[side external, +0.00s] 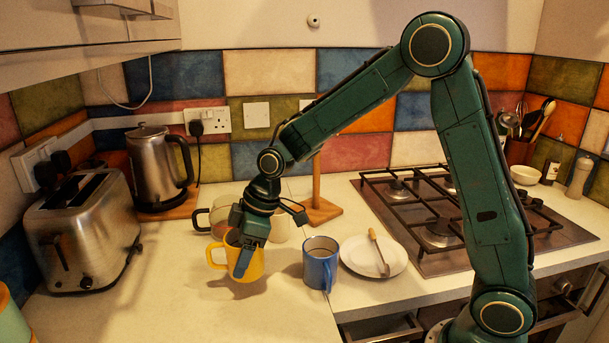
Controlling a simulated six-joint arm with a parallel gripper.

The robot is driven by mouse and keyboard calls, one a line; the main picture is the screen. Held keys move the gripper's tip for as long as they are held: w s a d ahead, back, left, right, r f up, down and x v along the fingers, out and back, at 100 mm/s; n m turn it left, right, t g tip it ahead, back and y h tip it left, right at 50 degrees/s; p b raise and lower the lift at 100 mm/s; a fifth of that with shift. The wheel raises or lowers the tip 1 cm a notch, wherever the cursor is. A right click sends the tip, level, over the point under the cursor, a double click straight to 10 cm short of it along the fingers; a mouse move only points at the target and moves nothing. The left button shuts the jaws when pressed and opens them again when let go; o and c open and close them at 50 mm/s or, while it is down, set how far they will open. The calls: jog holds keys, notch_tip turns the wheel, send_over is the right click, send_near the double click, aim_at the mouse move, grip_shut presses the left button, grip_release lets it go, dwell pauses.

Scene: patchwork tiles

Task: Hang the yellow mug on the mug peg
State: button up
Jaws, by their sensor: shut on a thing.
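I cannot clearly tell whether the mug's base touches the counter. The mug peg, a wooden stand (322,209) with a square base, stands behind and to the right. My arm hides part of its upper post.
A blue mug (318,270) stands right of the yellow one, beside a white plate (355,262) with a utensil. A dark-handled mug (221,214) and a pale mug (281,228) stand behind. A toaster (95,235) and kettle (157,165) are left, a gas hob (435,260) right.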

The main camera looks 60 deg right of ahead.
jog(key=shift+f, duration=2.15)
jog(key=o, duration=1.3)
jog(key=shift+f, duration=0.15)
jog(key=shift+c, duration=0.2)
jog(key=v, duration=1.1)
jog(key=shift+r, duration=0.25)
jog(key=shift+s+d+r, duration=0.1)
jog(key=shift+d+r, duration=0.05)
jog(key=shift+r, duration=0.25)
